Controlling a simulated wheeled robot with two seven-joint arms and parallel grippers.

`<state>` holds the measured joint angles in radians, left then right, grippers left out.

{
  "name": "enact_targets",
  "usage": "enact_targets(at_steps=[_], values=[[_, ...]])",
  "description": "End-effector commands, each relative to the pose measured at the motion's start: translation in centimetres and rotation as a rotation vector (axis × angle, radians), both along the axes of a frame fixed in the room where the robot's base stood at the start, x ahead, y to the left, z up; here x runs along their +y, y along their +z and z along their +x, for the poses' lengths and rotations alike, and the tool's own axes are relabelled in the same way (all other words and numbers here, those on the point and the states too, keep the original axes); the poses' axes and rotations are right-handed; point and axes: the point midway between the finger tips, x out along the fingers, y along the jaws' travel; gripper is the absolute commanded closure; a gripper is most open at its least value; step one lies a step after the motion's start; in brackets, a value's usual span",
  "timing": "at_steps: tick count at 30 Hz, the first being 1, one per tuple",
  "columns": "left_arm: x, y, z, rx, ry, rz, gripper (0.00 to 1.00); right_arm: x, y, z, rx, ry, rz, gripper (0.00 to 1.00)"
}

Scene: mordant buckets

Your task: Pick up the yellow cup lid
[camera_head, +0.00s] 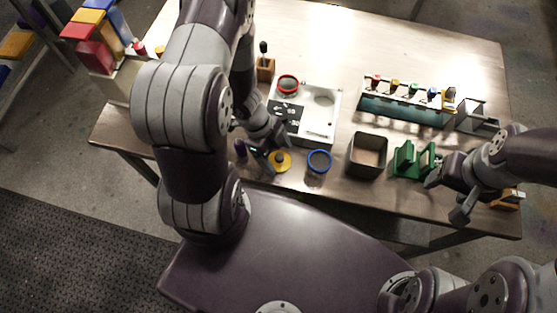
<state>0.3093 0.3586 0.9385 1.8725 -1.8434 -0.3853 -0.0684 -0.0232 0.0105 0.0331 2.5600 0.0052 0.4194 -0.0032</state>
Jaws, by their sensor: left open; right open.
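The yellow cup lid (280,161) is a small round disc with a knob, lying on the wooden table near its front edge. My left gripper (262,161) is open and low over the table, just left of the lid. One finger appears close to the lid's edge; I cannot tell whether they touch. A clear cup with a blue rim (318,165) stands just right of the lid. My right gripper (447,198) is open and empty at the table's front right, near a green stand (415,160).
A white panel device (318,120) with a red ring (288,84) on it lies behind the lid. A dark square bin (367,155) stands right of the cup. A rack (405,105) of several coloured items is at the back right. The table's back is clear.

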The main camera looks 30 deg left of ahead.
Motion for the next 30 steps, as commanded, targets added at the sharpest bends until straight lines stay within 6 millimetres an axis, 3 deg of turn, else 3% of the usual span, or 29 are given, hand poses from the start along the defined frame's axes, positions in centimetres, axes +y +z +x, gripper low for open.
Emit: enact_targets(at_steps=[3,10,11,12,15,24,30], values=[[-0.7,-1.7,0.0,0.0,0.0,0.0,0.18,0.0,-0.4,0.0,0.0,0.0,0.0,0.37],[-0.8,-1.9,0.0,-0.001,0.0,0.001,0.18,0.0,-0.4,0.0,0.0,0.0,0.0,0.37],[-0.8,-1.9,0.0,-0.001,0.0,0.001,0.21,0.0,-0.4,0.0,0.0,0.0,0.0,0.37],[-0.8,-1.9,0.0,-0.001,0.0,0.001,0.34,0.0,-0.4,0.0,0.0,0.0,0.0,0.37],[-0.8,-1.9,0.0,-0.001,0.0,0.001,0.61,0.0,-0.4,0.0,0.0,0.0,0.0,0.37],[-0.8,-1.7,0.1,-0.002,0.001,0.001,0.61,0.0,-0.3,0.0,0.0,0.0,0.0,0.37],[-0.8,0.6,0.1,-0.003,0.0,0.002,0.61,0.0,0.1,0.0,0.0,0.0,0.0,0.37]])
